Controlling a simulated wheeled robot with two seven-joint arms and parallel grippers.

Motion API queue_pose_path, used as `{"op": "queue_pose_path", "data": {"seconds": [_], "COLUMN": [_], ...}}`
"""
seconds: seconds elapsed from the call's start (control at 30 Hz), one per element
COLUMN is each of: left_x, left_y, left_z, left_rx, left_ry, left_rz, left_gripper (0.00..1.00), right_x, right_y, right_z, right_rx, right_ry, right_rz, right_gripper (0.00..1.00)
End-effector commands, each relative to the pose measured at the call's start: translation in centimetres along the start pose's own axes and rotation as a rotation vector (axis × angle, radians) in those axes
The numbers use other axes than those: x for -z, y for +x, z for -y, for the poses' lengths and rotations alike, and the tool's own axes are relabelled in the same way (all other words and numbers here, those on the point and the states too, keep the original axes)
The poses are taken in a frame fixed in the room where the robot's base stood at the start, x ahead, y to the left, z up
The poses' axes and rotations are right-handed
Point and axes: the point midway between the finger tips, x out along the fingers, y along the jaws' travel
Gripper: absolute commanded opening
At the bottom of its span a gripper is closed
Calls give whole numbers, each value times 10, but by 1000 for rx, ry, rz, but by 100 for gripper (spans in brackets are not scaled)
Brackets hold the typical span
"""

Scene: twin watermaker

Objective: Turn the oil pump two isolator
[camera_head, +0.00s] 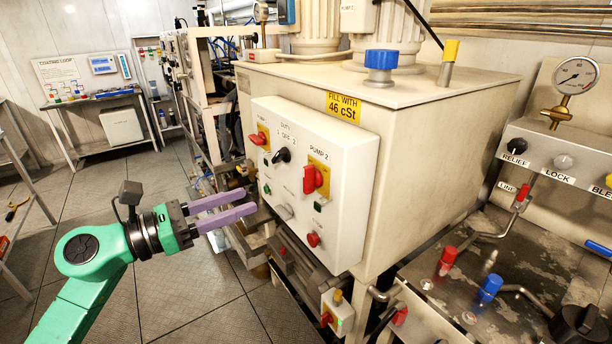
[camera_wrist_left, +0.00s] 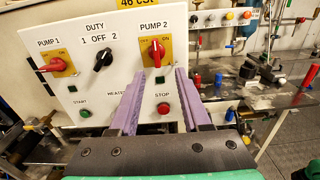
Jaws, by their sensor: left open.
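The oil pump two isolator (camera_head: 313,178) is a red rotary handle on a yellow plate, under the label PUMP 2 on a white control panel (camera_head: 350,210). It also shows in the left wrist view (camera_wrist_left: 156,52), where its handle points about upright. My left gripper (camera_head: 249,201) has two purple fingers, open and empty, in front of the panel, to the left of and a little below the isolator in the head view. In the left wrist view the fingers (camera_wrist_left: 160,72) are apart, with the isolator beyond and between their tips. I see no contact. My right gripper is not in view.
The panel also carries the pump one isolator (camera_wrist_left: 54,65), a black duty selector (camera_wrist_left: 103,58), a green start button (camera_wrist_left: 85,113) and a red stop button (camera_wrist_left: 163,108). Pipes and valves with red and blue caps (camera_head: 490,287) stand at the right.

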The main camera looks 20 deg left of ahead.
Motion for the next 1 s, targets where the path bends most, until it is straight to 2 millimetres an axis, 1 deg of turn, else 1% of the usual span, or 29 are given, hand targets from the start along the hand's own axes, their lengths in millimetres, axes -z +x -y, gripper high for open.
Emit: {"op": "queue_pose_path", "data": {"seconds": [0.07,0.17,0.33,0.5,0.63,0.7,0.8,1.0], "left_x": [-3,-6,-8,-9,-7,-5,-2,0], "left_y": [8,25,64,103,128,137,143,144], "left_z": [1,1,0,-1,-2,-1,-1,0], "left_rx": [4,4,1,-2,-3,-2,-2,-1], "left_ry": [11,9,5,0,-2,-1,-1,-1], "left_rz": [-2,-1,3,6,6,4,2,2], "left_gripper": [48,48,48,48,48,48,48,48], "right_x": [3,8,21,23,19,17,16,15], "right_y": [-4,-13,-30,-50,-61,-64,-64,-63], "right_z": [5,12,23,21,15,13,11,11], "right_rx": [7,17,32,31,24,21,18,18], "right_ry": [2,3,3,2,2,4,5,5], "right_rz": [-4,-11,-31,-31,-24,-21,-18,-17], "right_gripper": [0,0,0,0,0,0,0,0]}}
